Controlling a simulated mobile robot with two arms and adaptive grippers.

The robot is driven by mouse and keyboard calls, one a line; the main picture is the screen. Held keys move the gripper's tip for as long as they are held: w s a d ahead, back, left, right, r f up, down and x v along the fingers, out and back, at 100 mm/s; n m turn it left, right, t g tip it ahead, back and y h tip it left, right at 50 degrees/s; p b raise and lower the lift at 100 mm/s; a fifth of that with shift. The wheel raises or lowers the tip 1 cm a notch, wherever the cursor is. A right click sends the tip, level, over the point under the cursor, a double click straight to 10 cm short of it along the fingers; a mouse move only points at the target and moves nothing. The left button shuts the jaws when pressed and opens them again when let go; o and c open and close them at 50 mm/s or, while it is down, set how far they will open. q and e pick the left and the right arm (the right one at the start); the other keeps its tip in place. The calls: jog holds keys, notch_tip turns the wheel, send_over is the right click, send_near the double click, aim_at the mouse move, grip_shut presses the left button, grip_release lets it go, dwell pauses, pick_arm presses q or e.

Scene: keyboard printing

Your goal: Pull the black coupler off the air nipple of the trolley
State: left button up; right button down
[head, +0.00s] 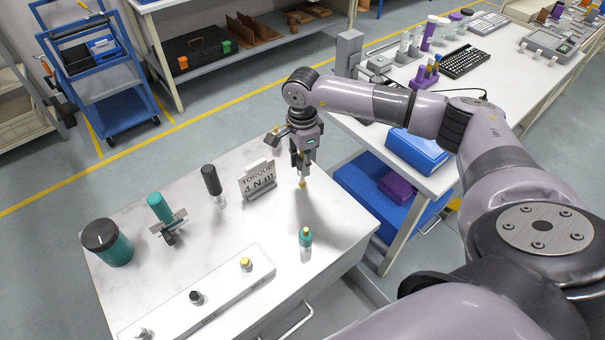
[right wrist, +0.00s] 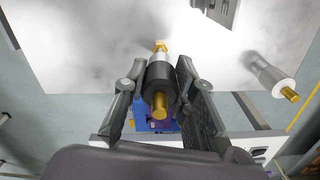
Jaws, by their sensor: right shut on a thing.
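My right gripper (head: 300,165) is above the far right part of the white trolley top (head: 345,225). In the right wrist view the right gripper (right wrist: 160,88) is shut on a black coupler (right wrist: 160,75), with a finger on each side. Brass parts show at both ends of the coupler. In the head view a brass tip (head: 302,183) points down below the fingers, above the trolley top. A pale rail (head: 222,287) on the trolley carries a yellow-topped fitting (head: 245,263), a small black fitting (head: 196,297) and a silver one (head: 145,333). My left gripper is not in view.
A teal fitting (head: 306,237) stands alone on the trolley's right. A workbench (head: 420,110) with blue bins is behind my right arm.

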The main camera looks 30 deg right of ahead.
jog(key=shift+r, duration=0.15)
jog(key=shift+r+p, duration=1)
jog(key=shift+r, duration=0.85)
